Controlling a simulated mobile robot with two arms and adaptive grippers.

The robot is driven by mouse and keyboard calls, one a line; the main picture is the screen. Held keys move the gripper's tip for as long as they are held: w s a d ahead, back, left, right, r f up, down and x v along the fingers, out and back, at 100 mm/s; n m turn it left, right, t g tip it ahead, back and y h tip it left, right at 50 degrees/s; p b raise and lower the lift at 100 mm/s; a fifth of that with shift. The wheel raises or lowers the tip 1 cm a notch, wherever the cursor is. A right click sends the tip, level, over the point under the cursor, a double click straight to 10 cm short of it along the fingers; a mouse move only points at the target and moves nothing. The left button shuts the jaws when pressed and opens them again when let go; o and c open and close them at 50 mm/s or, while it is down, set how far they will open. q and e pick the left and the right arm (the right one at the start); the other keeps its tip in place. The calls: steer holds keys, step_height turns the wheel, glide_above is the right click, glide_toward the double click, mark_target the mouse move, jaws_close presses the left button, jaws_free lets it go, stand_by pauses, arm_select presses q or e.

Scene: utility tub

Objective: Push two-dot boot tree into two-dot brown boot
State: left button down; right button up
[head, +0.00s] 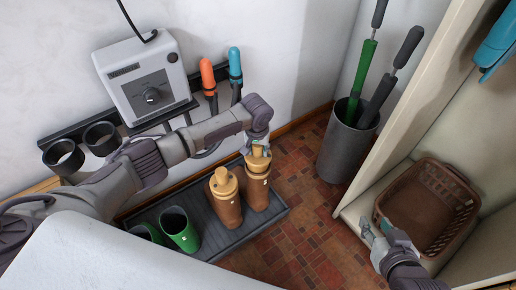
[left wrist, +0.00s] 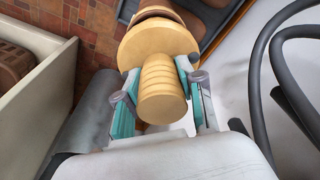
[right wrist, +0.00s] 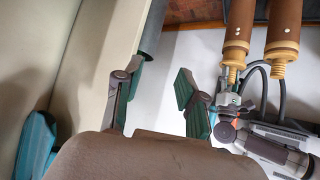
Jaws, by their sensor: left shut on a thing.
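Two brown boots stand upright side by side on a dark tray (head: 268,222). My left gripper (head: 258,146) is shut on the ribbed knob (left wrist: 163,98) of a pale yellow boot tree (head: 258,162). That tree is upright at the mouth of the right-hand brown boot (head: 256,192); its wide collar (left wrist: 157,42) is close above the boot, and how deep it sits is unclear. The other brown boot (head: 227,207) holds a similar tree (head: 222,182). Small pale dots show on both boots in the right wrist view, too small to count surely. My right gripper (head: 378,236) is open and empty.
Green boots (head: 180,230) stand at the tray's left. A grey bin (head: 347,146) with long-handled tools is behind right. A brown basket (head: 432,205) sits in the cabinet near my right gripper. A wall box (head: 145,80) and hanging orange- and blue-handled tools are behind my left arm.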

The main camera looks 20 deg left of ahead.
mark_target(258, 157)
arm_select(q)
steer(key=shift+f, duration=0.3)
arm_select(e)
steer(key=shift+w+a+r+t, duration=0.25)
steer(key=shift+w+r+t, duration=0.15)
steer(key=shift+r, duration=0.05)
arm_select(q)
steer(key=shift+f, duration=0.1)
arm_select(e)
steer(key=shift+w+r, duration=0.15)
steer(key=shift+w, duration=0.05)
arm_select(q)
steer(key=shift+f+b, duration=0.4)
steer(key=shift+f, duration=0.05)
arm_select(e)
steer(key=shift+w+a+r+t+y, duration=0.3)
steer(key=shift+w+r+t, duration=0.3)
steer(key=shift+r+t, duration=0.15)
arm_select(q)
steer(key=shift+f, duration=0.15)
arm_select(e)
steer(key=shift+w+r, duration=0.15)
steer(key=shift+r, duration=0.15)
steer(key=shift+a, duration=0.1)
